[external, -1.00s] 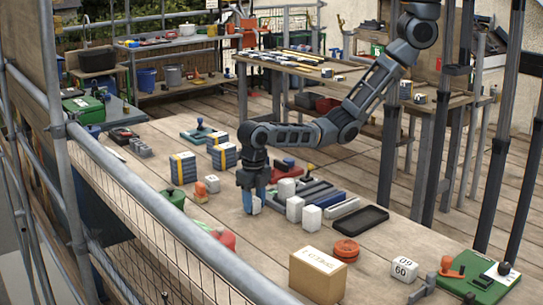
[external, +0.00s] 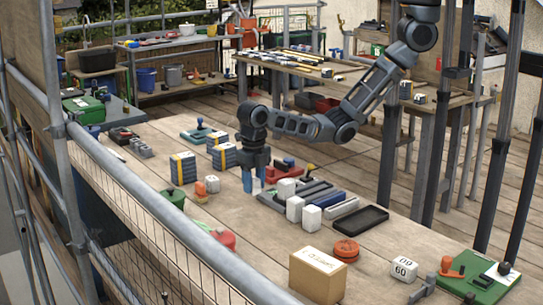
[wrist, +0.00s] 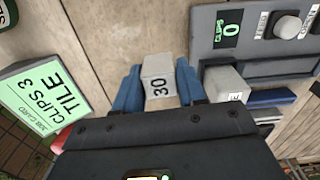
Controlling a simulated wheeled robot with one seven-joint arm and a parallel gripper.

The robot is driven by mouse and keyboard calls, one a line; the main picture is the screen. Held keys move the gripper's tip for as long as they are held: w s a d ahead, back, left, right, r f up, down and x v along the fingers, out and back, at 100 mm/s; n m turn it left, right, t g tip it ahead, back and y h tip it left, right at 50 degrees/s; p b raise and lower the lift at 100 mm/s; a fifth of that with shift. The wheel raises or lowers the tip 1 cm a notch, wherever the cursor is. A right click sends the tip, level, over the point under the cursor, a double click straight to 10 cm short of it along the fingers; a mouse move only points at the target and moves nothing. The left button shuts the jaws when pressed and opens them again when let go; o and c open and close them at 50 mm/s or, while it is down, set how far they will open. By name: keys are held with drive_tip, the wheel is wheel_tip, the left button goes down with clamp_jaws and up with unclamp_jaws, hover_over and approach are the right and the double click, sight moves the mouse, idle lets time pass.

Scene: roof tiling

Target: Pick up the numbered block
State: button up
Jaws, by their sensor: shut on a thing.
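In the wrist view my gripper (wrist: 157,88) is shut on a light grey block (wrist: 158,80) marked 30, with one blue finger on each side of it. In the external view my gripper (external: 254,182) points down over the left middle of the near table, its blue fingers beside the row of dark bars. I cannot make out the held block clearly there. Another white numbered block (external: 404,268), marked 60, sits at the table's right.
White blocks (external: 294,209) and (external: 312,218) stand right of my gripper, by a black tray (external: 360,219). A cardboard box (external: 317,277) and orange disc (external: 346,250) are nearer. The wrist view shows a green CLIPS 3 TILE card (wrist: 45,98) and a grey panel reading 0 (wrist: 229,30).

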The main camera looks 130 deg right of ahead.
drive_tip(key=s+d+r+p, duration=0.4)
drive_tip(key=s+d+r, duration=0.1)
drive_tip(key=s+d, duration=0.1)
drive_tip(key=shift+d+r, duration=0.35)
drive_tip(key=shift+d, duration=0.3)
drive_tip(key=w+a+b, duration=0.2)
drive_tip(key=w+a+f+b, duration=0.1)
drive_tip(key=w+a, duration=0.1)
drive_tip(key=a, duration=0.1)
drive_tip(key=w+a+b, duration=0.2)
drive_tip(key=shift+w+a+f+b, duration=0.2)
drive_tip(key=shift+w+a+b, duration=0.05)
drive_tip(key=shift+b, duration=0.1)
drive_tip(key=w+a+r+b, duration=0.1)
drive_tip(key=w+a+b, duration=0.5)
drive_tip(key=a, duration=0.7)
drive_tip(key=shift+m, duration=0.3)
drive_tip(key=w+a+f, duration=0.1)
drive_tip(key=a+f, duration=0.1)
drive_tip(key=a, duration=0.1)
drive_tip(key=w+a+f, duration=0.2)
drive_tip(key=a, duration=0.1)
drive_tip(key=w+a+f, duration=0.1)
drive_tip(key=a+f, duration=0.1)
drive_tip(key=a, duration=0.2)
drive_tip(key=shift+w+p, duration=0.25)
drive_tip(key=shift+p, duration=0.15)
drive_tip(key=shift+w+a+f, duration=0.15)
drive_tip(key=shift+a+f, duration=0.1)
drive_tip(key=shift+f, duration=1.95)
